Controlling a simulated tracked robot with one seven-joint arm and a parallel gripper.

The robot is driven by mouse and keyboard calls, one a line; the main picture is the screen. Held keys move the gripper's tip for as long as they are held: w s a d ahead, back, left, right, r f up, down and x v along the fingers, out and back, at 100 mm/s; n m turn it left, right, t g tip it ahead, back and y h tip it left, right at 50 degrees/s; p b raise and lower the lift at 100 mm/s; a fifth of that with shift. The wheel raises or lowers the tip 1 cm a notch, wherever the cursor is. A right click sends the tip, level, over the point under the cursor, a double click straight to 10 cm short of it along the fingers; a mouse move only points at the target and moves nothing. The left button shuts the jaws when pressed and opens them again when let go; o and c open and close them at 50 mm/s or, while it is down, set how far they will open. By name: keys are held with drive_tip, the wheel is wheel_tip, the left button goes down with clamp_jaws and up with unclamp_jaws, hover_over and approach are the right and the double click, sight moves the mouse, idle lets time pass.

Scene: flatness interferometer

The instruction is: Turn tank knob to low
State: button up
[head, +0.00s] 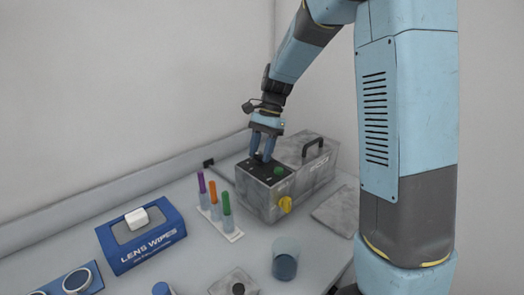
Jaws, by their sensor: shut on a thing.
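The grey tank unit (258,206) stands toward the back of the bench in the head view, with a black control panel on its top. My gripper (262,159) points down onto this panel and is shut on the small dark tank knob there. The fingers mostly hide the knob, so I cannot read its setting. A green round part (279,171) sits on the panel to the right of my fingers. A yellow tap (285,204) sticks out of the tank's front.
A rack (233,237) with purple, orange and green-topped tubes stands left of the tank. A blue lens wipes box (140,250), a beaker (286,262) and a small block with a dark knob (235,284) are nearer. A flat grey plate (337,211) lies right.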

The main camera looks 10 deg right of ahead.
drive_tip(key=n, duration=0.1)
drive_tip(key=n+h, duration=0.1)
drive_tip(key=n, duration=0.2)
drive_tip(key=shift+w+a+r+g, duration=0.1)
drive_tip(key=shift+w+g, duration=0.15)
drive_tip(key=shift+g, duration=0.15)
drive_tip(key=shift+a+n+h, duration=0.1)
drive_tip(key=shift+n+h, duration=0.8)
drive_tip(key=shift+n, duration=1.1)
drive_tip(key=o, duration=1.1)
drive_tip(key=shift+c, duration=0.2)
drive_tip(key=v, duration=1.3)
drive_tip(key=shift+w, duration=0.4)
drive_tip(key=shift+r, duration=0.1)
